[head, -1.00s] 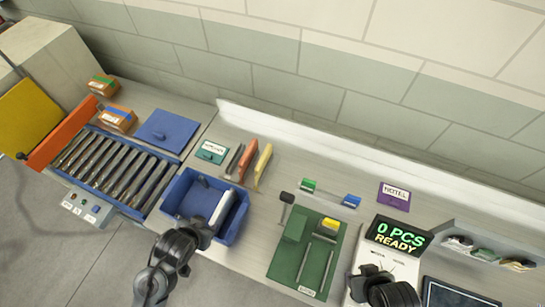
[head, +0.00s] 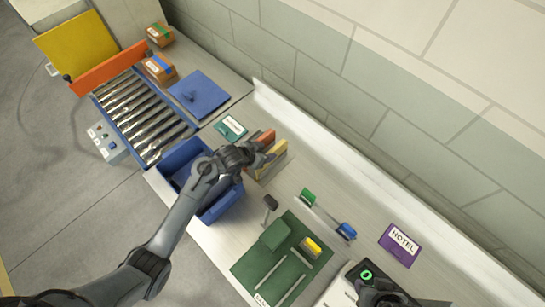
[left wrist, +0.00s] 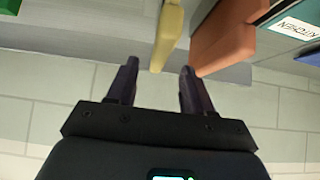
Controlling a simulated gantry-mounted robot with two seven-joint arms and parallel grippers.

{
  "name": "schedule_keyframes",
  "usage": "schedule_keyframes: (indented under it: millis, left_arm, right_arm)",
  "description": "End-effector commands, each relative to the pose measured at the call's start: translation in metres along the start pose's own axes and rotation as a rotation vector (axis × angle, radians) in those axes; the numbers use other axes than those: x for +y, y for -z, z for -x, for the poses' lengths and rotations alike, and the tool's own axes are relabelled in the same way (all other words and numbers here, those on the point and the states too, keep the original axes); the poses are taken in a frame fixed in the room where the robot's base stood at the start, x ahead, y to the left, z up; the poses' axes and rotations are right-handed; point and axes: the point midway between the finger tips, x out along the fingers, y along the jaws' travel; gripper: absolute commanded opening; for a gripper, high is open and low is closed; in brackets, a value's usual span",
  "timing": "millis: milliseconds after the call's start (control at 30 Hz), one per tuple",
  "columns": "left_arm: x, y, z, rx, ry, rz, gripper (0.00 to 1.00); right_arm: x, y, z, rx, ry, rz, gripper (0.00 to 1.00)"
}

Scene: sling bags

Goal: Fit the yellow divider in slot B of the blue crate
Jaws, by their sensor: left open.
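The yellow divider (head: 270,160) stands on edge beside the orange-red divider (head: 266,137), just behind the blue crate (head: 224,207). My left gripper (head: 262,155) is open over the dividers. In the left wrist view the end of the yellow divider (left wrist: 168,35) lies between the two fingertips (left wrist: 158,68), and the orange-red divider (left wrist: 224,42) is just to the right. My left wrist and forearm cover much of the crate's inside, and no slot letter can be read. My right gripper (head: 382,290) shows only partly at the bottom edge; its jaws are unclear.
A blue lid-like panel (head: 200,94) and a teal labelled card (head: 231,128) lie behind the crate. A roller conveyor (head: 140,115) is at the left. A green board (head: 280,262) with a dark-topped post beside it is at the right. A purple HOTEL card (head: 400,243) lies farther right.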

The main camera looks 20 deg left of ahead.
Motion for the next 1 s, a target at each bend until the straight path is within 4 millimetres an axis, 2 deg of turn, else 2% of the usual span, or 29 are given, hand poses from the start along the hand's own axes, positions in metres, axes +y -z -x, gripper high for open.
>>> schedule_keyframes:
  millis: [167, 600, 900, 933, 1000]
  left_arm:
    - [0.001, 0.0, -0.008, -0.001, -0.001, 0.0, 0.51]
    - [0.0, -0.002, -0.051, -0.001, 0.0, -0.001, 0.51]
    - [0.0, -0.003, -0.054, -0.001, 0.001, -0.001, 0.51]
    - [0.0, -0.003, -0.054, -0.001, 0.001, -0.001, 0.5]
    - [0.0, -0.003, -0.053, -0.001, 0.001, -0.001, 0.39]
  right_arm:
    - [0.001, 0.002, 0.002, 0.003, -0.002, -0.001, 0.43]
    - [0.005, 0.003, 0.004, 0.005, -0.014, 0.01, 0.43]
    - [0.005, 0.003, 0.004, 0.005, -0.012, 0.008, 0.43]
    - [0.005, 0.003, 0.004, 0.005, -0.012, 0.008, 0.43]
    - [0.004, 0.003, 0.004, 0.006, -0.011, 0.006, 0.43]
